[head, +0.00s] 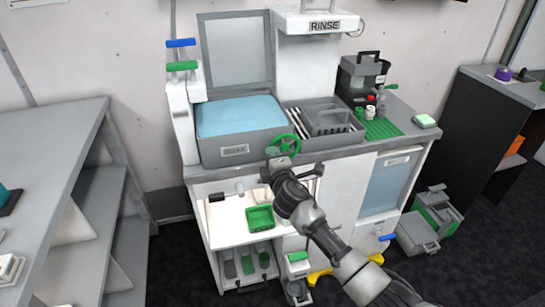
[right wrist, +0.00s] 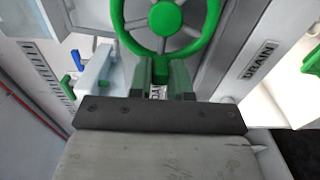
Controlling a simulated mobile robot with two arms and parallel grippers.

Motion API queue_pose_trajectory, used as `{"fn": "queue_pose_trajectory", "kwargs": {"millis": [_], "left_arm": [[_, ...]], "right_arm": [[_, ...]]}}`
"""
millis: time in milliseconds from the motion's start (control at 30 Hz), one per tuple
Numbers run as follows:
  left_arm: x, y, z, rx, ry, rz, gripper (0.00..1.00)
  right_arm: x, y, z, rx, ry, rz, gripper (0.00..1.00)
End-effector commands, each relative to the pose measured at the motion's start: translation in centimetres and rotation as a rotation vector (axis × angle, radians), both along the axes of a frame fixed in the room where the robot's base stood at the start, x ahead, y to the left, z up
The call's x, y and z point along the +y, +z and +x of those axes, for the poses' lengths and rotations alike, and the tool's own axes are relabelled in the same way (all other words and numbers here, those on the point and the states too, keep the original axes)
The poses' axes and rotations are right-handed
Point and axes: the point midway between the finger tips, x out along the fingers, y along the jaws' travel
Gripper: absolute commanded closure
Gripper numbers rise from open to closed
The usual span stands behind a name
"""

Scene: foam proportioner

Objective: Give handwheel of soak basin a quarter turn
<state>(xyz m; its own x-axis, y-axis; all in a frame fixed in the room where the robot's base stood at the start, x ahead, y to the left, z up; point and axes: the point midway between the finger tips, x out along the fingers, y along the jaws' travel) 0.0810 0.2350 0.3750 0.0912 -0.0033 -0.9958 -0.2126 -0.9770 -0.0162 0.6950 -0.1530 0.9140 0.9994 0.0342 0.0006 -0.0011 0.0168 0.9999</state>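The green handwheel (head: 290,137) sits on the front of the grey soak basin (head: 205,152), just right of its SOAK label. In the right wrist view the handwheel (right wrist: 164,17) fills the top middle, with a round green hub and grey spokes. My right gripper (head: 277,158) is at the lower edge of the wheel. In the right wrist view its two fingers (right wrist: 160,72) point at the bottom of the rim with a narrow gap between them. Whether they touch the rim is unclear. My left gripper is not in view.
A grey tray (head: 322,143) with racks stands right of the basin under the RINSE hood (head: 318,22). Below is an open shelf with a green tray (head: 260,218). A grey shelf unit (head: 50,140) stands at left. A DRAIN label (right wrist: 260,60) shows beside the wheel.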

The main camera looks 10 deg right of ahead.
Motion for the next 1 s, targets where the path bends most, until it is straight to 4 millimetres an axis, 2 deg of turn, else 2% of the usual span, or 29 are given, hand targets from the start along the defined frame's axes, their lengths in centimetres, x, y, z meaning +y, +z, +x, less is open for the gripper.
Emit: {"fn": "queue_pose_trajectory", "kwargs": {"millis": [33,133,400,533,667,1000], "left_arm": [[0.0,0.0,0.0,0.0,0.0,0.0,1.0],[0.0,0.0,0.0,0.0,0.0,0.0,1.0],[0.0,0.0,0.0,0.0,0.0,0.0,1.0],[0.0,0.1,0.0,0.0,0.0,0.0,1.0],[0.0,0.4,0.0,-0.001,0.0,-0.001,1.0],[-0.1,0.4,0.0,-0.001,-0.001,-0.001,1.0]], "right_arm": [[0.0,-0.2,-0.1,0.003,0.0,-0.001,0.74],[0.0,-0.2,0.0,0.002,0.0,0.0,0.58],[0.0,-0.1,-0.1,0.001,0.0,0.001,0.57],[-0.1,-0.1,-0.8,0.002,0.0,0.001,0.57],[-0.1,-0.1,-2.8,0.002,0.001,0.002,0.57],[-0.3,-0.2,-9.1,0.003,0.002,0.001,0.57]]}}
